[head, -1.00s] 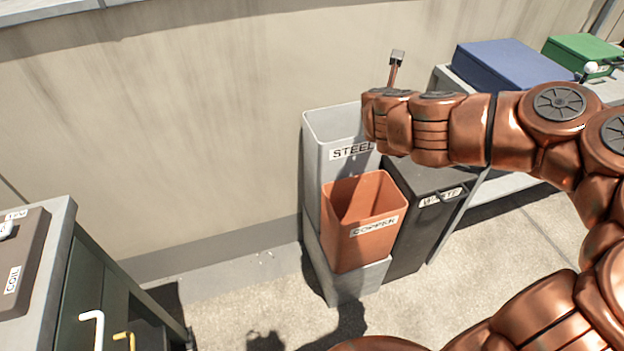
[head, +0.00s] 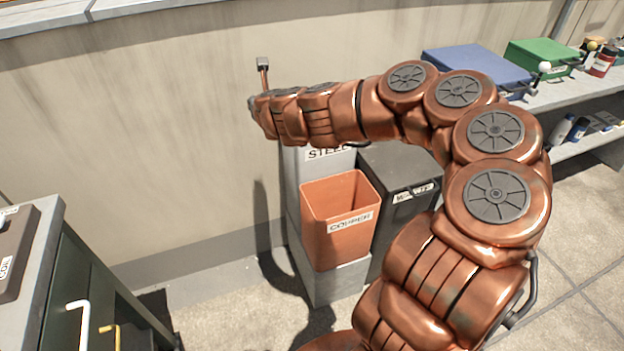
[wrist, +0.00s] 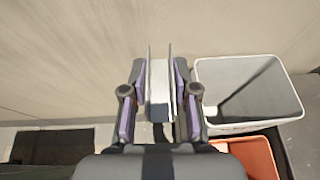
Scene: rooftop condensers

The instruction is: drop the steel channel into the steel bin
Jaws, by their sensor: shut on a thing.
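My gripper (wrist: 160,92) is shut on the steel channel (wrist: 160,78), a pale grey U-shaped piece with two upright flanges, in the wrist view. The channel is hidden in the head view, where the arm's far end reaches left past the bins. The steel bin (wrist: 298,98) is a light grey open bin just right of the gripper in the wrist view. The channel appears to the left of its opening, not over it. In the head view the steel bin (head: 292,165) is mostly covered by my arm, with part of its label showing.
The orange copper bin (head: 335,240) stands in front of the steel bin, with the dark waste bin (head: 405,165) to the right. A wall is behind.

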